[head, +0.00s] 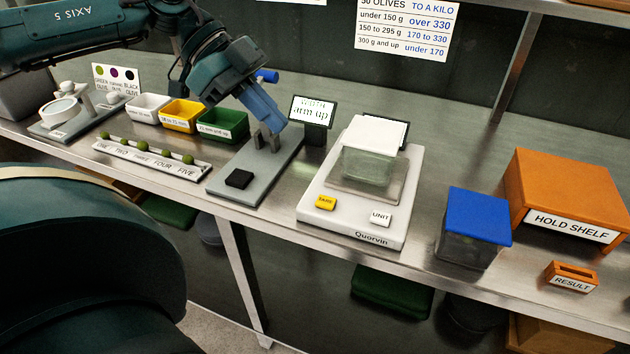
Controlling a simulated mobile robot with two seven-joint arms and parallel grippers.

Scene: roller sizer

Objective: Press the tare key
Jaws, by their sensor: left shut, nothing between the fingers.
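The tare key (326,202) is a yellow key at the front left of the white scale (345,222). A white unit key (381,217) sits to its right. A clear greenish container with a white top (370,152) stands on the scale's pan. My left gripper (276,128) has blue fingers, is shut and empty, and is over the grey sizer base (246,190), up and left of the tare key and apart from it. My right gripper is not in view.
A small display (312,110) stands behind the sizer. White, yellow and green bins (222,124) and a strip of olives (152,160) are at left. A blue-lidded box (479,216), an orange hold shelf box (568,200) and a result holder (571,277) are at right.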

